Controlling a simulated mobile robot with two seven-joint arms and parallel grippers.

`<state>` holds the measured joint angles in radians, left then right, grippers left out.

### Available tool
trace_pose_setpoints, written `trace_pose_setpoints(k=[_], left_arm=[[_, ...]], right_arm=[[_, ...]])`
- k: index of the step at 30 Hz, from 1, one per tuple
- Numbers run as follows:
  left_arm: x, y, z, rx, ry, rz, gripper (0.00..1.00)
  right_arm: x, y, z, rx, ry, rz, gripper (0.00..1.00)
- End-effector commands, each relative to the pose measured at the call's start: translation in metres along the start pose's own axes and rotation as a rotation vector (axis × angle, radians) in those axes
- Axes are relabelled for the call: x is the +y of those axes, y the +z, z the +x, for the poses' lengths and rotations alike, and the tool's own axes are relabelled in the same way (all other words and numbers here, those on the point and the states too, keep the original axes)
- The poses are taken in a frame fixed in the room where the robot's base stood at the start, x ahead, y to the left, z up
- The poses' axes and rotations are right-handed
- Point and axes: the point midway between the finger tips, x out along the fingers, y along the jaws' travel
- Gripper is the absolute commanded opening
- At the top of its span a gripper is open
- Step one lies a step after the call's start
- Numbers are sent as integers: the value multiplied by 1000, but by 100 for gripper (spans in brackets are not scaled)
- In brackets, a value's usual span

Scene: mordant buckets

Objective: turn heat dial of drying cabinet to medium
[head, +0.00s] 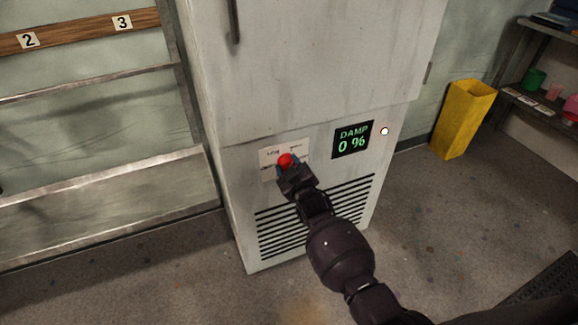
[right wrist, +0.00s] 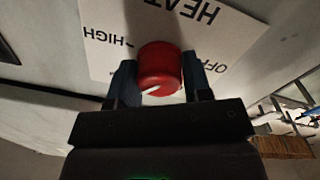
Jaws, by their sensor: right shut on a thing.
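The drying cabinet (head: 310,75) is a tall pale grey, worn cabinet in the middle of the head view. Its red heat dial (head: 286,160) sits on a white label plate (head: 298,147) on the lower front. In the right wrist view the red dial (right wrist: 160,65) has a white pointer mark near its lower edge, slanting to the lower left. The plate's words HEAT, HIGH and OFF appear upside down there; any medium marking is hidden. My right gripper (head: 287,168) is shut on the dial, one blue finger on each side. My left gripper is not in view.
A display (head: 352,139) reads DAMP 0 %, with a small lit lamp (head: 385,131) beside it. Black vent slots (head: 350,200) lie below. A yellow bin (head: 463,118) and a shelf unit (head: 530,60) stand right. A numbered wooden rail (head: 75,30) is left.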

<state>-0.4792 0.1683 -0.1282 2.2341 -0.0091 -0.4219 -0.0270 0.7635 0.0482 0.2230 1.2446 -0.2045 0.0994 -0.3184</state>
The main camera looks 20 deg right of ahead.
Motion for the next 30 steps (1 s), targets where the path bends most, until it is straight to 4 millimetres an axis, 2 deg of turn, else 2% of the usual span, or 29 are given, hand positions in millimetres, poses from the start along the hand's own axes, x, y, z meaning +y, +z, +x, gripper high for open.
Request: trace_pose_setpoints(k=[7,8,12,23,30], left_arm=[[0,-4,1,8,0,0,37],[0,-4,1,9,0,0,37],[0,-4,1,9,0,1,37],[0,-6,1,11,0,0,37],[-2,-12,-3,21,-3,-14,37]], right_arm=[[3,-4,2,8,4,-1,21],[3,-4,2,8,4,-2,47],[2,-3,2,6,3,-2,68],[1,-2,-2,2,1,-2,69],[3,-5,-26,5,4,-2,69]])
